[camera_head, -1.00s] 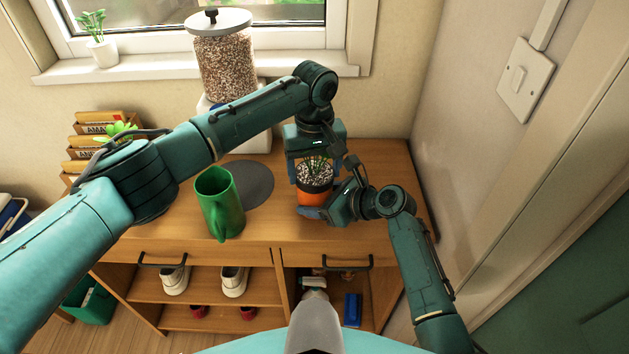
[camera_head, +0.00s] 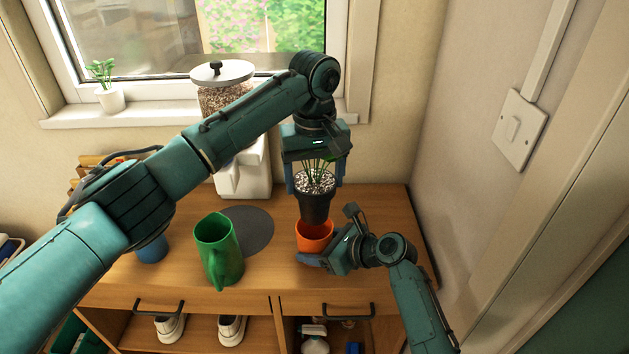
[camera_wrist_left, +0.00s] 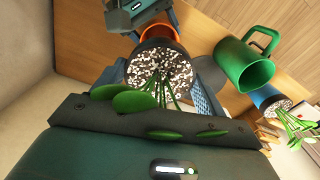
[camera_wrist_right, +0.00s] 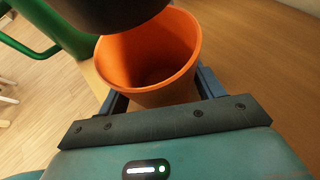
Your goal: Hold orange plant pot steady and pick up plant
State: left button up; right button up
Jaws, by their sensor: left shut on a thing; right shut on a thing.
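The plant (camera_head: 315,184) has green stems, white-speckled soil and a black inner pot (camera_head: 315,207). My left gripper (camera_head: 316,178) points down and is shut on the plant's black pot near its rim; the left wrist view shows the speckled soil (camera_wrist_left: 160,70) between its fingers. The orange plant pot (camera_head: 315,236) stands on the cabinet top, directly below the black pot. My right gripper (camera_head: 325,256) is shut on the orange pot from the front right. In the right wrist view the orange pot (camera_wrist_right: 150,65) looks hollow inside, with the black pot over its far rim.
A green jug (camera_head: 217,250) stands left of the orange pot, by a dark round mat (camera_head: 248,231). A blue pot (camera_head: 152,249) is further left. A jar with a grey lid (camera_head: 222,74) stands behind on a white appliance (camera_head: 243,175). The wall is close on the right.

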jog(key=o, duration=0.8)
jog(key=shift+o, duration=0.2)
jog(key=v, duration=1.1)
jog(key=shift+s+d+r, duration=0.1)
jog(key=shift+s+d, duration=0.05)
jog(key=shift+s+d+r, duration=0.1)
jog(key=shift+s+d, duration=0.05)
jog(key=shift+d, duration=0.05)
